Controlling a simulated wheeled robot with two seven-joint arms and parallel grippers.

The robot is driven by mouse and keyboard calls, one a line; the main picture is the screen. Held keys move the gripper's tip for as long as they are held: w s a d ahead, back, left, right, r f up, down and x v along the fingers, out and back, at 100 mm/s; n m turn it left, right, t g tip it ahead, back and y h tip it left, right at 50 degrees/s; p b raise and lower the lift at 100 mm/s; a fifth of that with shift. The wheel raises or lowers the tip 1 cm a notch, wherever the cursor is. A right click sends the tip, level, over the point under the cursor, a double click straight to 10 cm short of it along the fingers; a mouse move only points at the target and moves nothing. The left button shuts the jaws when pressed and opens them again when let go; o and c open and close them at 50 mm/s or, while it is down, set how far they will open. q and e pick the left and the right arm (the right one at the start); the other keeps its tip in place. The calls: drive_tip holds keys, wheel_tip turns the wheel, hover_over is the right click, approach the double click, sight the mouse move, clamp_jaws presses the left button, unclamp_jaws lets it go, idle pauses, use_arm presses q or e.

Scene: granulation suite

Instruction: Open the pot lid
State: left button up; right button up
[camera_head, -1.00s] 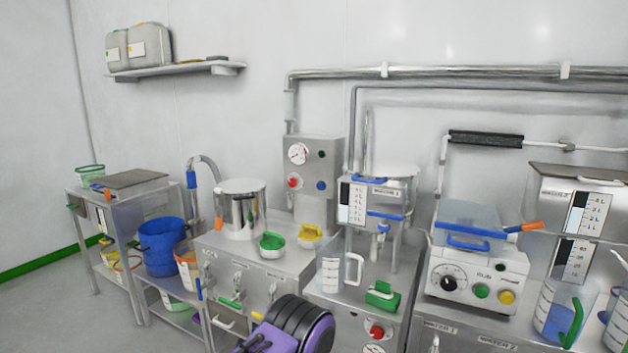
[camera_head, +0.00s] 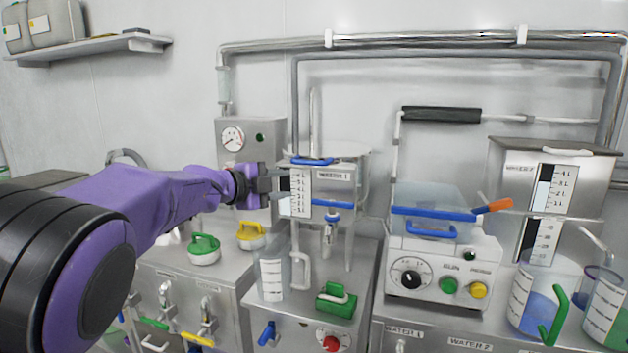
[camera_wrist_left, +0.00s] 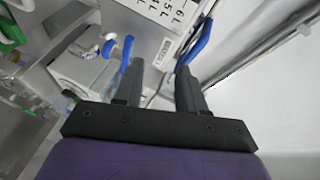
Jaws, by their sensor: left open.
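My left gripper (camera_head: 272,184) reaches in from the left, jaws open and empty. Its fingertips are close to the left side of the steel vessel marked WATER 1 (camera_head: 335,187), in front of its white scale panel (camera_head: 300,195); whether they touch cannot be told. A blue handle (camera_head: 312,161) sits at that vessel's top front edge. In the left wrist view the open fingers (camera_wrist_left: 158,70) point at the scale panel (camera_wrist_left: 165,10), with a blue handle (camera_wrist_left: 200,42) just beyond the right fingertip. My right gripper is not in view.
A green-handled lid (camera_head: 204,250) and a yellow-handled lid (camera_head: 251,235) lie on the steel bench. A clear jug (camera_head: 272,278) and a green-handled item (camera_head: 336,300) stand in front of the vessel. A control box (camera_head: 445,275) stands right. Pipes (camera_head: 430,40) run along the wall.

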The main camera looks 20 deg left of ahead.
use_arm(q)
drive_tip(key=m, duration=0.2)
approach(306, 162)
drive_tip(key=p+x, duration=0.2)
drive_tip(key=x, duration=0.8)
drive_tip(key=shift+w+d+f+p, duration=0.15)
drive_tip(key=shift+w+p, duration=0.15)
drive_tip(key=shift+w, duration=0.05)
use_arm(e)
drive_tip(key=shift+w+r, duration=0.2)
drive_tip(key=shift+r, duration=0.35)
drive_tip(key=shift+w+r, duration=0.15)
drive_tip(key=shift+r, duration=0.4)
use_arm(q)
clamp_jaws()
